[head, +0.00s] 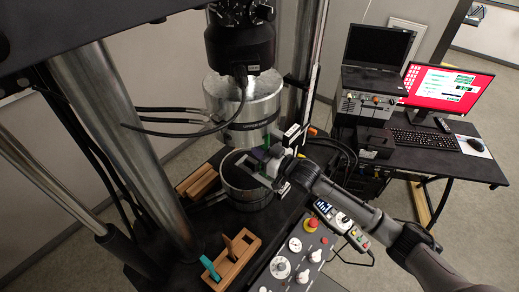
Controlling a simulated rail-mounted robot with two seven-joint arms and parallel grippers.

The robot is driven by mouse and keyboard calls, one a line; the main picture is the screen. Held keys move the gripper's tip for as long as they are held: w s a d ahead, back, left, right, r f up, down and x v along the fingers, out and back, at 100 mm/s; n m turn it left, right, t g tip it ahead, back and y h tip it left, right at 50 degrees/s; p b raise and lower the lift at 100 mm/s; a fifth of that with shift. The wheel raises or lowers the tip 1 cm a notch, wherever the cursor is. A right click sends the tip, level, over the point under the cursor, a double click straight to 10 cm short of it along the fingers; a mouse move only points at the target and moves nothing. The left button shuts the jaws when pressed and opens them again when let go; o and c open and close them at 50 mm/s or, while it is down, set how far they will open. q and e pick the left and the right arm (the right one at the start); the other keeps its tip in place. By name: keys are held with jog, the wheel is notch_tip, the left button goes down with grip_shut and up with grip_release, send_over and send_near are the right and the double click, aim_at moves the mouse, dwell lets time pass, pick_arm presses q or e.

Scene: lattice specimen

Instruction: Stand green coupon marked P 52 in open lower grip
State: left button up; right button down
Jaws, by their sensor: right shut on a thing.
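My right gripper (268,172) reaches in from the right, over the rim of the open lower grip (238,194). It is shut on a narrow green coupon (267,141), which shows as an upright green strip just above the fingers. The coupon's lower end is hidden by the gripper, so I cannot tell whether it touches the lower grip. The mark P 52 cannot be read. The silver upper grip (228,98) hangs directly above. My left gripper is out of view.
A wooden rack (238,262) at the front holds a teal coupon (210,268) and a brown one. Another wooden rack (197,180) stands left of the lower grip. Thick steel columns flank the grips. A control panel (300,250) lies front right; a computer desk (455,165) stands beyond.

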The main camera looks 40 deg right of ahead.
jog(key=shift+w, duration=0.1)
jog(key=shift+b+x, duration=0.4)
jog(key=shift+x, duration=1.55)
jog(key=shift+w+a, duration=0.1)
jog(key=b+x, duration=0.1)
jog(key=x, duration=0.1)
jog(key=shift+w+a, duration=0.1)
jog(key=shift+w, duration=0.3)
